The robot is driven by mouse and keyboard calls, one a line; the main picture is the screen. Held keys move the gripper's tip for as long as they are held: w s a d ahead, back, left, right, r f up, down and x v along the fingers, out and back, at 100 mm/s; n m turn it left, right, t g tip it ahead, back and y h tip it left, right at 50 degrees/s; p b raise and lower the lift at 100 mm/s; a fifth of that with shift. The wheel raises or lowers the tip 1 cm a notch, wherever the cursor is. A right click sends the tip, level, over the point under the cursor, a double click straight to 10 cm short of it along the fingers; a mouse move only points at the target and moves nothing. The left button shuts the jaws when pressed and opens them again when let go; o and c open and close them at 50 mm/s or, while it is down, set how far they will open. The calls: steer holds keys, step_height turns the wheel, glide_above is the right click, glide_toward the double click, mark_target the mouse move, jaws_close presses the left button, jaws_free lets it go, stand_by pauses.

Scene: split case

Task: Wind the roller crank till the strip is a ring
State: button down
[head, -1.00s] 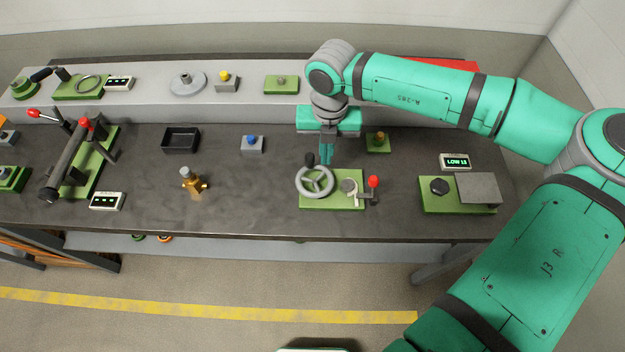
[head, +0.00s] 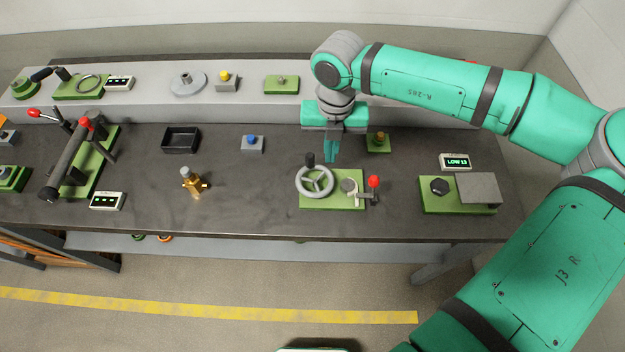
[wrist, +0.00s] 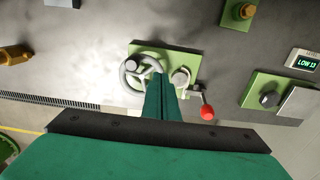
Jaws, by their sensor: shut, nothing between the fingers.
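The ring-shaped grey strip (head: 88,82) lies on a green base (head: 68,95) at the back left of the raised shelf, with a dark-handled part (head: 42,75) beside it. I cannot tell whether the ring is closed or whether that handle is the roller crank. In the wrist view, the gripper's fingers (wrist: 160,82) overlap this plate between the handwheel (wrist: 139,74) and a small grey disc (wrist: 180,78). Contact is not visible.
A red-knobbed lever (head: 373,183) stands right of the handwheel. A brass valve (head: 193,182), a black tray (head: 181,139) and a blue-button box (head: 252,144) are to the left. A display reading LOW 13 (head: 456,162) stands at the right. The left-centre bench has free room.

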step_height(320, 180, up, 5)
steer(key=shift+f, duration=0.1)
stand_by(0.6)
steer(key=shift+a, duration=0.1)
stand_by(2.0)
